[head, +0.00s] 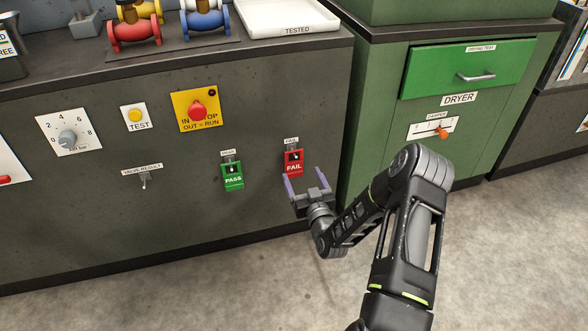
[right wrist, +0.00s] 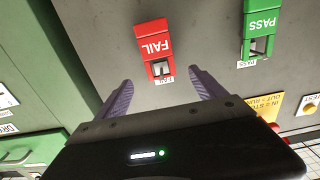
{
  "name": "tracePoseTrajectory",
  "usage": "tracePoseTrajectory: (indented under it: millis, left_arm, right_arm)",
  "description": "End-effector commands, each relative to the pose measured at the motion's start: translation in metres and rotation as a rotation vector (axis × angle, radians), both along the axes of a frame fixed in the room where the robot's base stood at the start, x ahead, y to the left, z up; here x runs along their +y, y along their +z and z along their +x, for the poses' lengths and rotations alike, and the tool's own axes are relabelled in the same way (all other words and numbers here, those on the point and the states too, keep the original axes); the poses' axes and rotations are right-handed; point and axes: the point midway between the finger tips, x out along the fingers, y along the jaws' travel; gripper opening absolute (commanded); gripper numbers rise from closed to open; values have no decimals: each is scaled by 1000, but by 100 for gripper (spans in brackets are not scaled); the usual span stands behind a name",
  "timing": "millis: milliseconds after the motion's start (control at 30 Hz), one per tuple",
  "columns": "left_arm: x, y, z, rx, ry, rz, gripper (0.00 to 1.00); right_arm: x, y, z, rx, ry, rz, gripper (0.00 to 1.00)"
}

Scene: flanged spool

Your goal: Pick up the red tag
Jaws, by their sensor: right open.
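The red tag (head: 293,165), marked FAIL, hangs on a small hook on the front of the dark grey bench, under a FAIL label. It also shows upside down in the right wrist view (right wrist: 154,47). My right gripper (head: 305,174) is open, with its two purple fingers pointing at the bench front near the tag. In the head view the fingertips lie either side of the tag's lower part. In the right wrist view the tag lies ahead, in line with the gap between the fingers (right wrist: 160,80), and nothing is held. My left gripper is not in view.
A green PASS tag (head: 232,176) hangs left of the red one. The green dryer cabinet (head: 385,120) stands right of the bench. Bare floor lies below.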

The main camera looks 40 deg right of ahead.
Motion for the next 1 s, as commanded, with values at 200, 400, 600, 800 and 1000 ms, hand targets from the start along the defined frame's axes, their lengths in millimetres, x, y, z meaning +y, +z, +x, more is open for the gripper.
tracePoseTrajectory:
  millis: [200, 400, 600, 800, 1000]
  left_arm:
    - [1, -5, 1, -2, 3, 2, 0]
    - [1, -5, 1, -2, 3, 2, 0]
    - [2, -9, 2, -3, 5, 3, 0]
    - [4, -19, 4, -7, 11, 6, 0]
    - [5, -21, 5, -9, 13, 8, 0]
  right_arm:
    - [-6, -1, 19, 1, -1, 1, 80]
    - [-6, 0, 19, 2, 0, 2, 80]
    - [-10, -1, 27, 0, 0, 1, 80]
    - [-20, -1, 55, 0, 0, 1, 80]
    - [-24, 1, 68, 2, 0, 2, 80]
